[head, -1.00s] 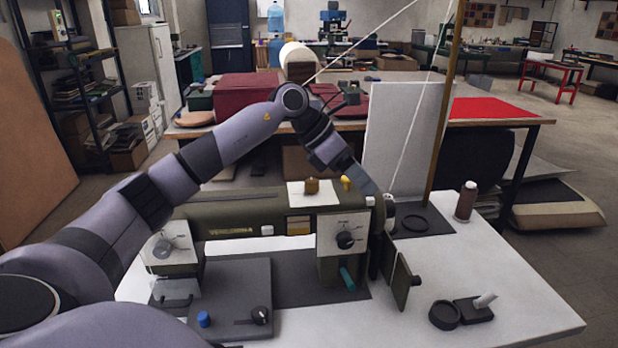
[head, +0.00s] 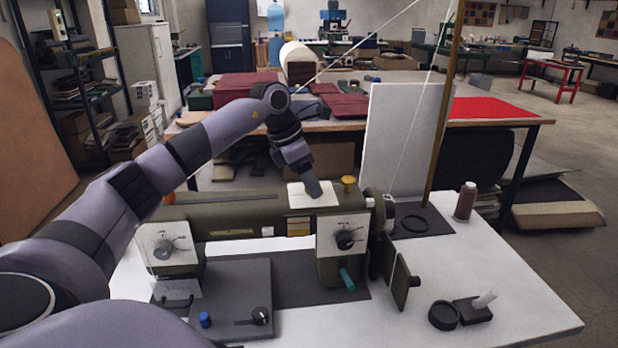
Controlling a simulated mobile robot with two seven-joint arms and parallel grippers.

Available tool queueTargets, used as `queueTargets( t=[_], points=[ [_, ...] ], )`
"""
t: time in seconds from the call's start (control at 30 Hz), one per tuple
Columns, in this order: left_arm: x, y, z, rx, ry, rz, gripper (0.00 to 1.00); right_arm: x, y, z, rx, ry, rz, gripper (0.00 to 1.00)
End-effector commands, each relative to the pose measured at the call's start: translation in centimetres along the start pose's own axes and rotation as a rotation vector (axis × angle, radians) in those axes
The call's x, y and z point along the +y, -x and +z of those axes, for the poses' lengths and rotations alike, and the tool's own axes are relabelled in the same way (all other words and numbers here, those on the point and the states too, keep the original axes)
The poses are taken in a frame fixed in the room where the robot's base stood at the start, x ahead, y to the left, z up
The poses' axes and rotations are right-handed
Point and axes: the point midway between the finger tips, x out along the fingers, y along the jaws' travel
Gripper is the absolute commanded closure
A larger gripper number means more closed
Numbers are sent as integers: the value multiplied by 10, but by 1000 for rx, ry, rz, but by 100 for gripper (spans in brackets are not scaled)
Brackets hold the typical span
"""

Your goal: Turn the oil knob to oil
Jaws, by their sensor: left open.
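A green sewing machine (head: 345,270) stands on the white table. A white plate (head: 300,198) lies on top of its right end; the small brown knob seen on it earlier is now hidden behind my left gripper (head: 314,192). That gripper points down over the plate and is open; I cannot tell whether its fingers are around the knob. A yellow knob (head: 348,182) stands just right of the plate. A black dial knob (head: 345,240) sits on the white front face below. The label marking oil is too small to read. My right gripper is not in view.
A thread spool (head: 466,201) stands at the right. A tall white panel (head: 398,140) and a wooden post (head: 443,110) rise behind the machine. A thread runs up from the machine. A black ring (head: 444,315) and a small stand (head: 473,310) lie front right. The table's right side is mostly clear.

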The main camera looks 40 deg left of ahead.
Motion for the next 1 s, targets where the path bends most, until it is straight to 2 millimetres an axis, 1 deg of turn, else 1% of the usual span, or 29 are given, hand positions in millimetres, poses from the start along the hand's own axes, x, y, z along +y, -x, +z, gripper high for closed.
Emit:
queueTargets(
  t=[0.23, 0.27, 0.3, 0.37, 0.4, 0.43, 0.77, 1.0],
  points=[
    [0, -2, 0, -1, 0, 0, 41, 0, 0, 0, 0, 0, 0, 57],
    [0, -2, 0, -1, 0, 0, 44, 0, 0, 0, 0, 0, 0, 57],
    [0, -2, 0, -1, 0, 0, 57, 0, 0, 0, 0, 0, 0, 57],
    [0, -2, 0, -1, 0, 0, 76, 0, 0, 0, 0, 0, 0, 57],
    [0, -2, 0, -1, 0, 0, 89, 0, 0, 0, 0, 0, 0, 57],
    [0, -2, 0, -1, 0, 0, 97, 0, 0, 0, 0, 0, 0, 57],
    [0, -2, 0, 0, 29, 13, 97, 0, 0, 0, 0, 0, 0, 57],
    [-1, -2, 0, 3, 146, 63, 97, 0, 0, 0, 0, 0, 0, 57]
  ],
)
